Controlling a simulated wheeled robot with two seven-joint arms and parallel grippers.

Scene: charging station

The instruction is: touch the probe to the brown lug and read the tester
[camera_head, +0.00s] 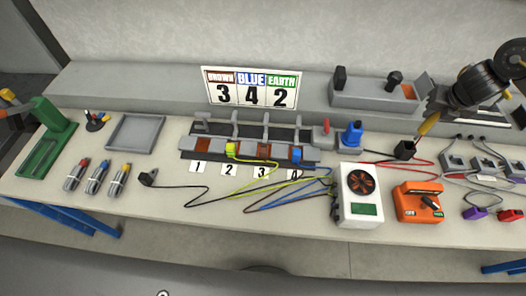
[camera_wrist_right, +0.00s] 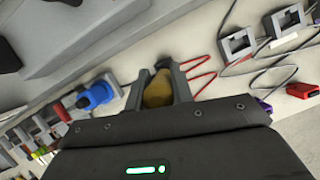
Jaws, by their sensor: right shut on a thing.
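My right gripper (camera_head: 432,118) comes in from the upper right and is shut on the yellow-brown handle of the probe (camera_head: 427,125). In the right wrist view the handle (camera_wrist_right: 158,90) sits between the two fingers. The handle's lower end meets a black block (camera_head: 404,150); the probe's tip is hidden. The brown lug (camera_head: 263,150) appears at slot 3 of the terminal board (camera_head: 215,127), well left of the gripper. The orange tester (camera_head: 418,205) has a dial and a small green display, too small to read. My left gripper is not visible.
A white box with a fan (camera_head: 350,210) stands left of the tester. Yellow, blue and black wires cross the bench before the board. A sign (camera_head: 250,75) reads brown 3, blue 4, earth 2. A blue-topped item (camera_head: 352,135) stands between board and probe.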

